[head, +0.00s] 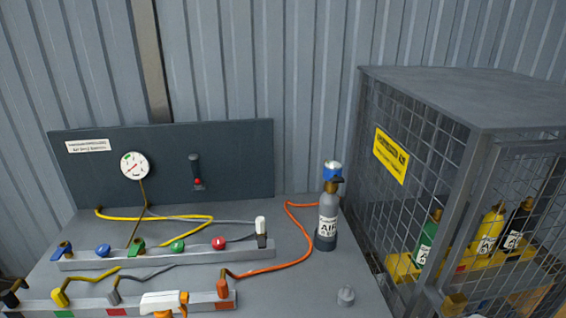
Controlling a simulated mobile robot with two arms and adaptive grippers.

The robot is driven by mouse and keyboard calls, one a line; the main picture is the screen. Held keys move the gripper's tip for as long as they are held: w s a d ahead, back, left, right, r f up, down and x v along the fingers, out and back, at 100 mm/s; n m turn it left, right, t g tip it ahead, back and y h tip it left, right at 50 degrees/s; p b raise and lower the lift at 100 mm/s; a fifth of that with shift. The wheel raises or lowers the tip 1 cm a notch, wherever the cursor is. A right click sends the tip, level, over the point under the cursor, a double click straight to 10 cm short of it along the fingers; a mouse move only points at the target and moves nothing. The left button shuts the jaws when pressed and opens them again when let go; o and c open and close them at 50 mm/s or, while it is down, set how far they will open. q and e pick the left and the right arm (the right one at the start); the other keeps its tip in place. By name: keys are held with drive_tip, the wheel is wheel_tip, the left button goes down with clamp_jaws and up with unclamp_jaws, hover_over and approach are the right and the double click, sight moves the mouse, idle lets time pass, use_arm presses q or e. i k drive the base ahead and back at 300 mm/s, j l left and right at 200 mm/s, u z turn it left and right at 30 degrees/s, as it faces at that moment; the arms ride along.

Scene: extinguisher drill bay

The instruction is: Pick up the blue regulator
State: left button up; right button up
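Several blue parts are in view, and I cannot tell for sure which is the blue regulator. A blue fitting with a brassy part (62,249) sits at the left end of the rear grey rail (170,259). A round blue piece (103,250) is beside it on the same rail. Another blue and white fitting (332,170) sits on top of the upright grey AIR cylinder (327,222), right of the rail. Neither of my grippers is in view.
A green fitting (137,247) and a red round piece (218,243) share the rear rail. An orange hose (300,257) curves across the bench beside the cylinder. A mesh cage (435,95) with bottles stands at right.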

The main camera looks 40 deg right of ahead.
sight(331, 168)
drive_tip(key=z, duration=1.55)
